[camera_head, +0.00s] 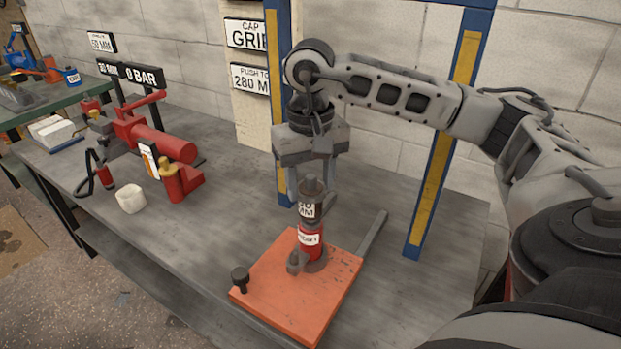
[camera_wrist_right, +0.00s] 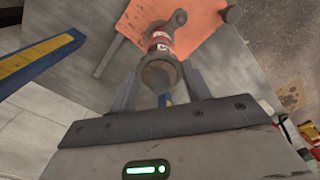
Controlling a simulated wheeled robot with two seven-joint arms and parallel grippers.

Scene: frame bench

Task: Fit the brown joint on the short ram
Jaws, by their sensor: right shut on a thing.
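The brown joint (camera_head: 312,188) is a short upright cylinder with a partly readable "MM" label below its top. My right gripper (camera_head: 311,178) is shut on it from above. In the right wrist view the joint's round brown top (camera_wrist_right: 158,76) sits between the two fingers of the gripper (camera_wrist_right: 160,88). The short ram (camera_head: 311,240) is red with a white label and stands on an orange plate (camera_head: 270,290). The joint is in line above the ram and looks touching; I cannot tell how far it is seated. My left gripper is out of view.
A dark knob (camera_head: 239,279) stands at the plate's left corner, and a grey bar (camera_head: 372,232) lies behind it. Blue and yellow posts (camera_head: 440,150) rise at the back.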

